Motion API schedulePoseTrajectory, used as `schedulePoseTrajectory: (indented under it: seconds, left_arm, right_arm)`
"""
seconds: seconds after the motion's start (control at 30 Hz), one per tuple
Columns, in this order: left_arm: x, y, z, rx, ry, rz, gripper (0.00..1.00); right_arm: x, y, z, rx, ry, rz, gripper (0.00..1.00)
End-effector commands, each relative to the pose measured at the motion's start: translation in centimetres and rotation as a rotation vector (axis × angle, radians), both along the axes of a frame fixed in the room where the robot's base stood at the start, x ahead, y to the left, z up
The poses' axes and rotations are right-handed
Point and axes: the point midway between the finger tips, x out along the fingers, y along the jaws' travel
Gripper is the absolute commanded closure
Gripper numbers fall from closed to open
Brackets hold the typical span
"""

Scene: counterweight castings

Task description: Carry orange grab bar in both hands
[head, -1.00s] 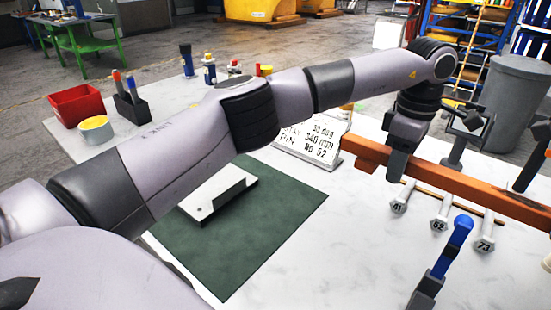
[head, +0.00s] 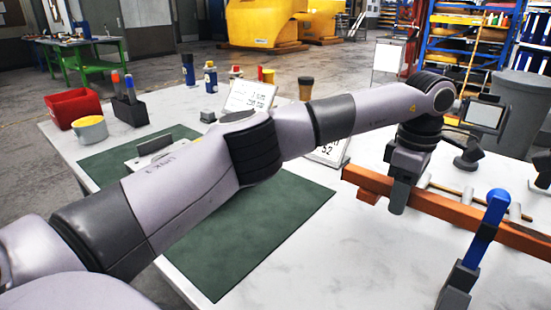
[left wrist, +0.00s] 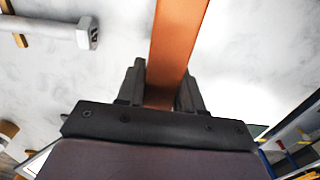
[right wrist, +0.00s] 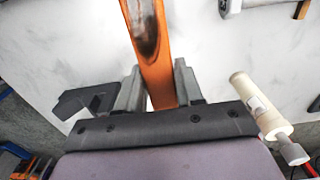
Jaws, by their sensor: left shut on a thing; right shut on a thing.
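The orange grab bar (head: 455,211) runs across the right side of the head view, above or on the white table; its height is unclear. My left gripper (head: 398,200) is on the bar near its left end. In the left wrist view, my left gripper (left wrist: 161,85) is shut on the bar (left wrist: 179,35), which lies between its fingers. In the right wrist view, my right gripper (right wrist: 156,88) is shut on the bar (right wrist: 158,78), which has a dark scuffed patch. The right gripper is outside the head view. The bar's right end is cut off.
A blue-handled tool (head: 486,235) stands in front of the bar. Pale castings (head: 466,193) lie behind it, partly covered. A green mat (head: 250,240), red bin (head: 72,108) and brown cup (head: 305,88) are on the table. A grey barrel (head: 520,100) stands beyond.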

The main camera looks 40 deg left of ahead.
Motion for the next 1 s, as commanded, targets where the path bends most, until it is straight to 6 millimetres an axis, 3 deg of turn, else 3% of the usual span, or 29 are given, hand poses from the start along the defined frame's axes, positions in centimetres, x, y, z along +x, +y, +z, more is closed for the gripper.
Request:
schedulePoseTrajectory:
  seconds: [0.47, 1.0]
  left_arm:
    - [0.0, 0.0, -0.1, -0.001, -0.001, 0.0, 1.0]
    - [0.0, 0.0, -2.1, -0.001, -0.001, 0.0, 1.0]
  right_arm:
    - [0.0, 0.0, 0.0, 0.002, -0.003, 0.0, 1.0]
    - [0.0, 0.0, -2.0, 0.002, -0.003, 0.0, 1.0]
